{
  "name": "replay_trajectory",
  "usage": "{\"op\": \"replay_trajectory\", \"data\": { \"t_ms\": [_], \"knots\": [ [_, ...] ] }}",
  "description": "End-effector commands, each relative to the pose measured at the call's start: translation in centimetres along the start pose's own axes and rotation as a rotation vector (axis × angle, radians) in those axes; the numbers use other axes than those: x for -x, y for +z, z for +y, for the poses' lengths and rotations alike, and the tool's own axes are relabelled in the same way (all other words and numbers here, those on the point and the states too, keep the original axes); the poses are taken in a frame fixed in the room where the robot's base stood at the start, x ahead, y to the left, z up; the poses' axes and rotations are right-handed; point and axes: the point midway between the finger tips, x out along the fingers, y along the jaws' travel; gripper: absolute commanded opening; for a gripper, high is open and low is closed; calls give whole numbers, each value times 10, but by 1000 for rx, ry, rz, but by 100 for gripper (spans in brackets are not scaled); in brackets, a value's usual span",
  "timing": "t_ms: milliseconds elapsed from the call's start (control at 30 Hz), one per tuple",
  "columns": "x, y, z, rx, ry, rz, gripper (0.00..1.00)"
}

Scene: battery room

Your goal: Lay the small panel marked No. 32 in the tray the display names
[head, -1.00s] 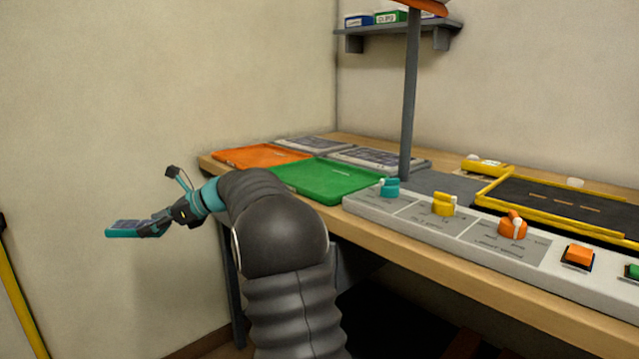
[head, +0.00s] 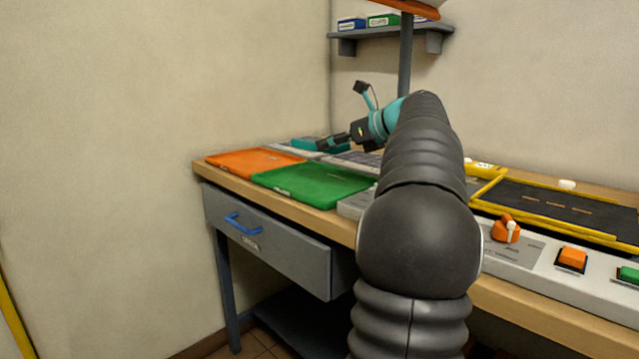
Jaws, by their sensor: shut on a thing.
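My gripper (head: 328,143) is shut on a small teal-edged panel (head: 306,144) and holds it out over the back left of the bench. The panel's number cannot be read. It appears above or close to the grey-framed panels behind the trays; the exact height is hard to tell. The orange tray (head: 232,161) is at the bench's left end, and the green tray (head: 290,185) is to its right, nearer the front edge. Both look empty. No readable display shows.
My arm hides part of the control console (head: 615,292), whose orange knob (head: 505,229) shows. A grey post (head: 405,60) rises behind my arm. A yellow-framed dark mat (head: 560,206) lies at right. A drawer (head: 265,242) is under the bench; a shelf (head: 390,32) holds boxes.

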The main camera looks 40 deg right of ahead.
Motion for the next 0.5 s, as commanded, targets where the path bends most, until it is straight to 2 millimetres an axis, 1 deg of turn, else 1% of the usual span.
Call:
{"op": "replay_trajectory", "data": {
  "t_ms": [33, 100, 233, 300, 367, 467, 500],
  "knots": [
    [20, 0, -9, -10, -32, -1, 19],
    [38, -1, -16, -24, -62, -1, 19],
    [59, -4, -25, -39, -96, 1, 19],
    [61, -5, -26, -43, -103, 1, 19],
    [57, -6, -25, -44, -104, 2, 19],
    [38, -10, -20, -44, -101, 3, 19],
    [29, -11, -19, -44, -101, 3, 19]
  ]
}}
